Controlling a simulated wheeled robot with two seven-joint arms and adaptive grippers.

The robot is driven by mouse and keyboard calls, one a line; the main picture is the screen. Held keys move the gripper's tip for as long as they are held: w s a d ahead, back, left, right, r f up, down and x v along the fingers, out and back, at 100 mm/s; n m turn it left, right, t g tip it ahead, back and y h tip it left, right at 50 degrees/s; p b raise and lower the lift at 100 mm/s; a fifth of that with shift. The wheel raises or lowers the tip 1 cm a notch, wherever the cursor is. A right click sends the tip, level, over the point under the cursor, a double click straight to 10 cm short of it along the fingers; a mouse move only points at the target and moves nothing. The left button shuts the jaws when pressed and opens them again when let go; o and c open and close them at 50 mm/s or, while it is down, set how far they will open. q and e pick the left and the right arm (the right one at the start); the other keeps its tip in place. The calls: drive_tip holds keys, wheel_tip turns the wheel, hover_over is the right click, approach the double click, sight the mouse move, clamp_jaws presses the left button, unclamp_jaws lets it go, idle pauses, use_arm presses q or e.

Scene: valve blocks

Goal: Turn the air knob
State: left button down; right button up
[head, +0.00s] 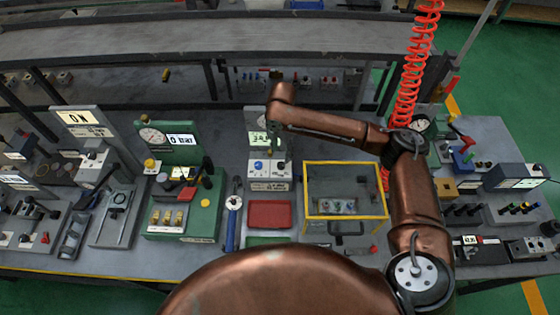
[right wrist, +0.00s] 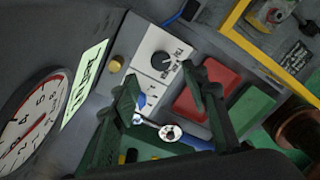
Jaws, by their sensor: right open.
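The middle station has a white control panel (head: 268,170) with a blue knob (head: 258,165) and a dark knob beside it (head: 281,165). In the right wrist view the dark knob (right wrist: 165,67) sits upright on its panel with small lettering around it. I cannot read which knob is marked air. A blue part (right wrist: 141,102), likely the other knob, is partly hidden by a finger. My right gripper (right wrist: 166,95) is open and empty, its dark green fingers apart over the panel's near end, clear of the dark knob. My left gripper is out of view.
A gauge (right wrist: 30,125) and lit display (right wrist: 88,85) stand left of the panel. A red tray (head: 269,214), a blue-handled wrench (head: 232,220) and a yellow-framed clear box (head: 345,190) are close by. A red coiled hose (head: 415,60) hangs behind my right arm.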

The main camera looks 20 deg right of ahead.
sight(281, 164)
wheel_tip(281, 164, down, 6)
drive_tip(key=shift+s, duration=0.1)
drive_tip(key=shift+f, duration=0.55)
drive_tip(key=shift+c, duration=0.6)
clamp_jaws()
drive_tip(key=shift+r+p, duration=0.15)
drive_tip(key=shift+p, duration=0.4)
drive_tip(key=m+p, duration=0.6)
drive_tip(key=p, duration=0.3)
drive_tip(key=shift+r+m+p, duration=0.1)
drive_tip(key=shift+m+p, duration=1.35)
drive_tip(key=shift+m, duration=0.05)
drive_tip(key=shift+f, duration=0.2)
